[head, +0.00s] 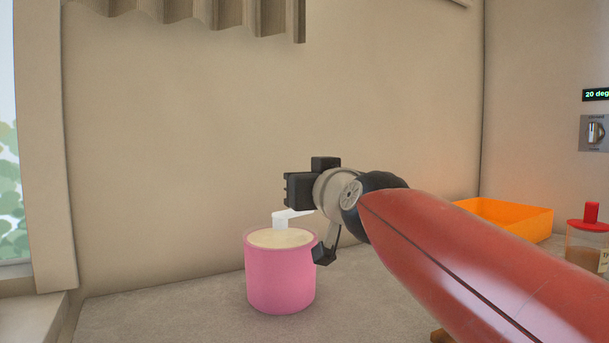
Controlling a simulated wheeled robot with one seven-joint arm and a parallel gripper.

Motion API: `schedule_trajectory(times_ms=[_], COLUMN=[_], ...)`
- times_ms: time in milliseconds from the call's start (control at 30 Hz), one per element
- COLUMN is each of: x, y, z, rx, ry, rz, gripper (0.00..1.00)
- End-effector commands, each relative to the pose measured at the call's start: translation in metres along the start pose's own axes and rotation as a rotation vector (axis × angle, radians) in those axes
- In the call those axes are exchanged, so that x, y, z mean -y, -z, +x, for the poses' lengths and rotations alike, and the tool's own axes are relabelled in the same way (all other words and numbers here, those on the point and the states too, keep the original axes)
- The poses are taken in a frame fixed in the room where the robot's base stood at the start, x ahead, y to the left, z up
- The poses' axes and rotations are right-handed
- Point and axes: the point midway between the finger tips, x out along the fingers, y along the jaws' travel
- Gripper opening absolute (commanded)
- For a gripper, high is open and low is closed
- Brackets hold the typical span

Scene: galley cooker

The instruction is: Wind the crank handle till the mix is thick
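A pink pot (281,281) stands on the counter, left of centre in the head view. A pale beige mix (281,239) fills it almost to the rim; its thickness cannot be judged. A white crank handle (293,216) rises from the mix, and its arm runs right toward my gripper (312,222). The handle's outer end is hidden behind my gripper. One black finger part hangs beside the pot's right rim; I cannot tell if it touches. The fingers overlap in this view, so whether they are open or shut on the crank does not show.
An orange tray (510,217) stands at the right, beyond my red arm. A clear jar with a red top (590,216) stands at the right edge. A dial (593,132) is on the right wall under a green display (597,95). The counter left of the pot is clear.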

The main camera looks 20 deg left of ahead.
Motion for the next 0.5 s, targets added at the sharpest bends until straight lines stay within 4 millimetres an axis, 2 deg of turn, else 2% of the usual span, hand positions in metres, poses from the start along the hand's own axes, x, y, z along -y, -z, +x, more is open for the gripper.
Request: schedule_trajectory(times_ms=[433, 467, 500], x=[-0.0003, -0.0002, -0.0002], y=[-0.0006, -0.0006, -0.0006], z=[-0.0001, -0.0001, 0.0], rx=[0.001, 0.001, 0.001], ry=[-0.004, -0.004, -0.004], rz=[0.0, 0.0, 0.0], gripper=[0.0, 0.27, 0.32])
